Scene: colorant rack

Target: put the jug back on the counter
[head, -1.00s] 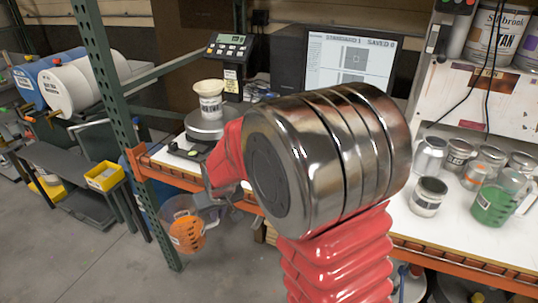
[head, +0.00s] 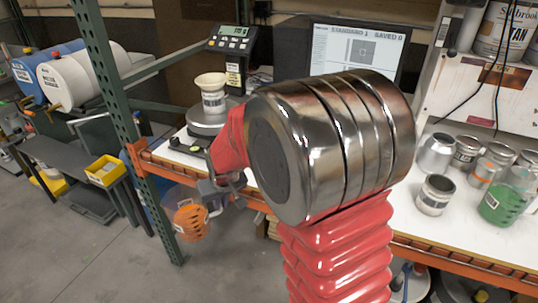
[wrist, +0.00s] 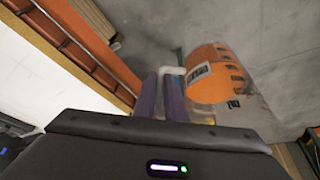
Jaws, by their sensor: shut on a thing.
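A clear jug with orange contents (head: 190,222) hangs in front of the counter's orange front beam, over the floor side. It also shows in the wrist view (wrist: 215,75), with a pale handle between my fingers. My gripper (head: 215,198) is shut on the handle; its fingers show in the wrist view (wrist: 173,97). My arm hides part of the gripper in the head view. The counter (head: 405,213) has a white top; in the wrist view its top (wrist: 40,75) and orange beam lie left of the jug.
A scale with a labelled container (head: 212,92) stands on the counter's left part. Several metal cans and a green jug (head: 503,203) crowd the right part. A green post (head: 107,85) rises left of the held jug. A yellow bin (head: 106,170) sits farther left.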

